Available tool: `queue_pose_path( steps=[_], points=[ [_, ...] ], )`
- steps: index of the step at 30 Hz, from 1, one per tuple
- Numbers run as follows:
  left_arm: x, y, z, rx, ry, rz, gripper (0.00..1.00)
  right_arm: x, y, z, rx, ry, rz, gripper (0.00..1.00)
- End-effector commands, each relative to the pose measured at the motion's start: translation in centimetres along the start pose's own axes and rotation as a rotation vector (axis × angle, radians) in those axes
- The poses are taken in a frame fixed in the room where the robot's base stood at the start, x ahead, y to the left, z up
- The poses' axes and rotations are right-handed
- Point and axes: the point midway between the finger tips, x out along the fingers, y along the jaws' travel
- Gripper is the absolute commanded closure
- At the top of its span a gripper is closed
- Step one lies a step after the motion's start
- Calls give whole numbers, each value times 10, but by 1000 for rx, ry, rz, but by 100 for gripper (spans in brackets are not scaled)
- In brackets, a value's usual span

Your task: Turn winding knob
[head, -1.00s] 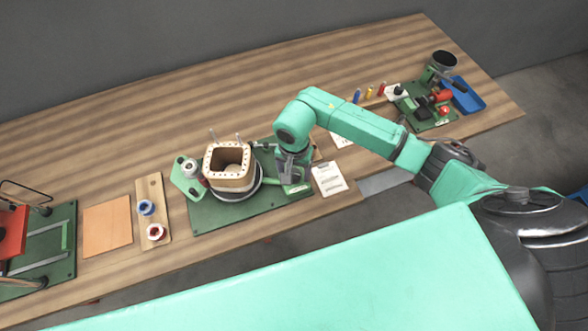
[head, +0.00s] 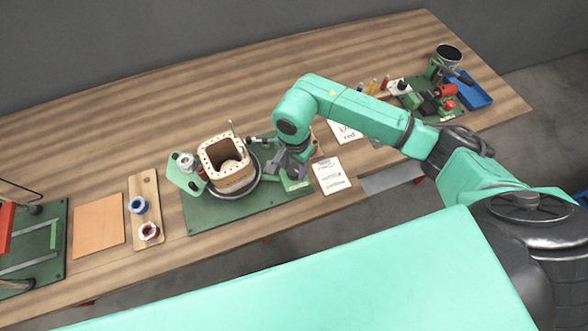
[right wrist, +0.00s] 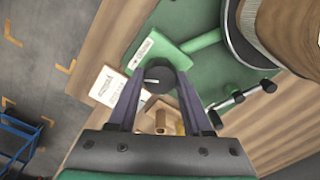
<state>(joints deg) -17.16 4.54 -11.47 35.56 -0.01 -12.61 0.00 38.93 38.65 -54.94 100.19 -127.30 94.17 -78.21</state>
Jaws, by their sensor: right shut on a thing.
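The winding machine has a green base plate (head: 215,215) with a square wooden former (head: 228,178) on a dark round turntable. A small green box (right wrist: 155,55) on the plate carries the dark round winding knob (right wrist: 158,76). In the right wrist view my right gripper (right wrist: 160,75) is shut on the knob, with one finger on each side. In the head view the right gripper (head: 285,166) reaches down to the right of the former and hides the knob. My left gripper is in neither view.
A wooden board with blue and red spools (head: 145,190) and an orange sheet (head: 98,222) lie to the left. Papers (head: 330,176) lie right of the plate. Another green machine and a blue tray (head: 470,92) stand far right.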

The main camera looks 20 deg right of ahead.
Motion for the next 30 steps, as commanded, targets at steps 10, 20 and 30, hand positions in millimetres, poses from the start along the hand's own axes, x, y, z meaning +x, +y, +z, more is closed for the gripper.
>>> queue_pose_path(
  steps=[10, 20, 30],
  points=[
    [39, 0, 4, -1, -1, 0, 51, 4, -1, -1, 328, 2, -5, 100],
    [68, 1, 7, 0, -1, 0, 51, 4, -1, -1, 642, 0, -5, 100],
    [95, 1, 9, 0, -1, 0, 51, 2, -1, 0, 953, -1, -5, 100]
  ],
)
